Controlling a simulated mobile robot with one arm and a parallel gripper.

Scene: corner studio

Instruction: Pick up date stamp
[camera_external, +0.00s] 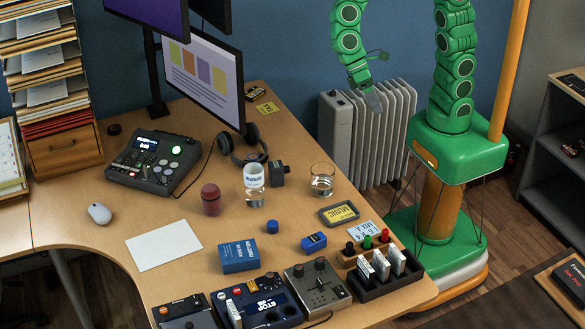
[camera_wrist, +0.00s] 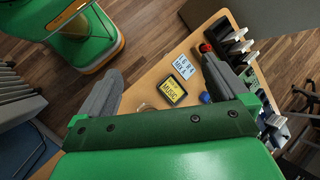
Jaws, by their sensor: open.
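I cannot tell for sure which thing is the date stamp. A small dark block (camera_external: 279,173) stands beside the headphones, and a small blue block with a pale label (camera_external: 314,242) lies nearer the desk's front right. My gripper (camera_external: 376,80) is open and empty, high above the floor past the desk's right edge, in front of the radiator. In the wrist view my gripper's fingers (camera_wrist: 162,68) are spread wide with the desk far below. The dark block cannot be made out there.
A yellow "MUSIC" item (camera_external: 339,214) lies near the right edge, also in the wrist view (camera_wrist: 174,91). A monitor (camera_external: 205,75) overhangs the back.

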